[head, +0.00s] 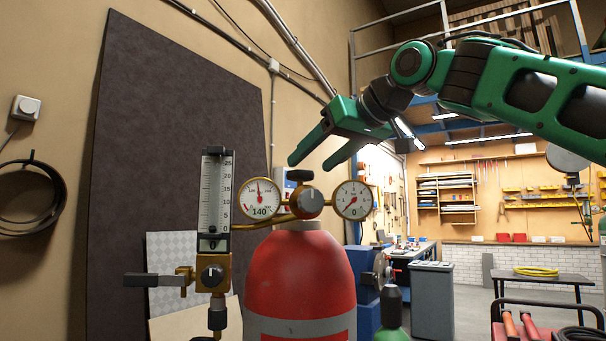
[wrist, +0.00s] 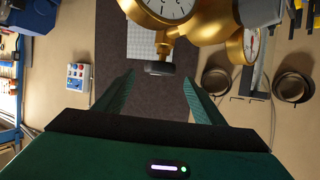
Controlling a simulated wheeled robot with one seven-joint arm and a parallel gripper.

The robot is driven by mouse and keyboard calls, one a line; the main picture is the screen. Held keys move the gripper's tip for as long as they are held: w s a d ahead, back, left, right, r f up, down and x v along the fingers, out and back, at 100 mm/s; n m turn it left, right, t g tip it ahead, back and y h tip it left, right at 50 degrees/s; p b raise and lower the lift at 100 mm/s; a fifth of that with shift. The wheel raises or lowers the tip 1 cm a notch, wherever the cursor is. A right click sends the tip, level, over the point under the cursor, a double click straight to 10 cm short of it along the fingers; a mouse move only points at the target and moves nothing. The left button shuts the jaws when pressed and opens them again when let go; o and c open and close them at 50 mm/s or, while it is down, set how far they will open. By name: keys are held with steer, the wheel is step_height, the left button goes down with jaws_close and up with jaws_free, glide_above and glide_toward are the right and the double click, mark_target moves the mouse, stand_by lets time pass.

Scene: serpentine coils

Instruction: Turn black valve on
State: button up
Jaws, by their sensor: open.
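A red gas cylinder (head: 301,270) stands upright with a brass regulator on top. A flat black valve knob (head: 300,175) sits on top of the regulator, above a grey-faced round knob (head: 312,202). My gripper (head: 309,165) is open and empty, its fingers pointing down toward the black valve. In the wrist view the black valve knob (wrist: 160,68) appears between and just beyond the two fingertips; I cannot tell whether they touch it. The left gauge (head: 261,199) has its needle near upright; the right gauge (head: 353,200) has its needle pointing lower left.
A flowmeter (head: 215,190) with a black-faced knob (head: 212,275) and side lever stands left of the cylinder. A dark wall panel (head: 170,150) is behind. A grey bin (head: 432,300) and a table with a yellow coil (head: 537,271) are at right.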

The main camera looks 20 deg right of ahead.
mark_target(307, 170)
steer(key=shift+x, duration=1.9)
steer(key=shift+c, duration=0.3)
steer(key=c, duration=0.9)
steer(key=shift+c, duration=0.2)
steer(key=o, duration=1)
steer(key=shift+s+r, duration=0.1)
steer(key=shift+s, duration=0.05)
steer(key=v, duration=1)
steer(key=shift+s+d, duration=0.15)
steer(key=shift+s, duration=0.1)
